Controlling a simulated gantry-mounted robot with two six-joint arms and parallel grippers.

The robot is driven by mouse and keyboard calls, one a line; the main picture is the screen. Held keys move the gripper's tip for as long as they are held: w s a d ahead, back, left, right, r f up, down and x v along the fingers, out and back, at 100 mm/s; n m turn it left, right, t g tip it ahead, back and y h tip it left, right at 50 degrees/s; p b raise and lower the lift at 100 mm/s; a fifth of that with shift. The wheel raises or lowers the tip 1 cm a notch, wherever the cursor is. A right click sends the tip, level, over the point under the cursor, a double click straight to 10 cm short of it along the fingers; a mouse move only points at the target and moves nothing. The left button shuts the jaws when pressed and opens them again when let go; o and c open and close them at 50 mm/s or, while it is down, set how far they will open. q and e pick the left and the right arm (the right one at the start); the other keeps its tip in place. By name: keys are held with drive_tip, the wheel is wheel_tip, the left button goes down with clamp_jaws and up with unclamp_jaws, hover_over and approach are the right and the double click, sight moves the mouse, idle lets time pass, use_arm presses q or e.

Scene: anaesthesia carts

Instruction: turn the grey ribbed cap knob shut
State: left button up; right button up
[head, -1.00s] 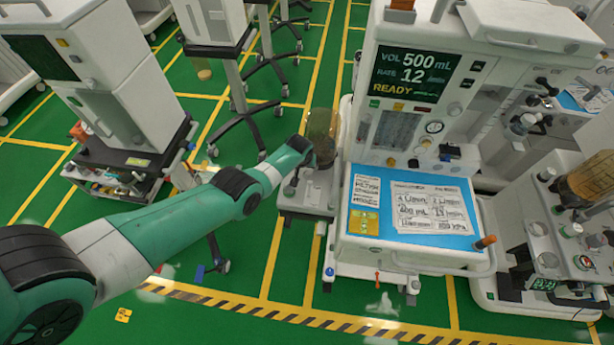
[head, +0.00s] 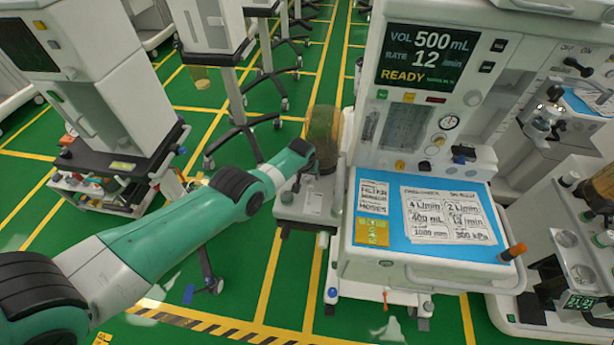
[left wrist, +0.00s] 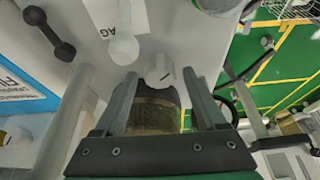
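In the left wrist view my left gripper (left wrist: 161,74) is open, with its two dark fingers apart. A small pale grey knob (left wrist: 160,71) with a black line mark shows between the fingertips. It may be the cap knob; ribs are not clear at this size, and I see no contact. A second pale rounded knob (left wrist: 123,49) sits beside it, near a label reading "AG". In the head view my left wrist (head: 300,155) reaches the left side of the cart, and the knob is hidden there. My right gripper is not in view.
A clear canister (head: 322,125) with a brownish filling stands by the gripper; its body (left wrist: 152,112) shows between the fingers. The anaesthesia cart (head: 420,267) has a blue mat (head: 365,205) and a screen reading READY.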

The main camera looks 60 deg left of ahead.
use_arm(q)
clamp_jaws()
drive_tip(key=shift+s+m, duration=0.1)
drive_tip(key=shift+m, duration=0.6)
drive_tip(key=shift+a+f+m+t+h+p, duration=0.1)
drive_tip(key=shift+m+t+h+p, duration=0.4)
drive_tip(key=shift+m, duration=0.6)
drive_tip(key=shift+m+h+b, duration=0.3)
drive_tip(key=shift+m+b, duration=0.05)
drive_tip(key=shift+m, duration=0.35)
drive_tip(key=shift+m+h+b, duration=0.45)
drive_tip(key=shift+m+h, duration=0.05)
drive_tip(key=shift+m, duration=0.8)
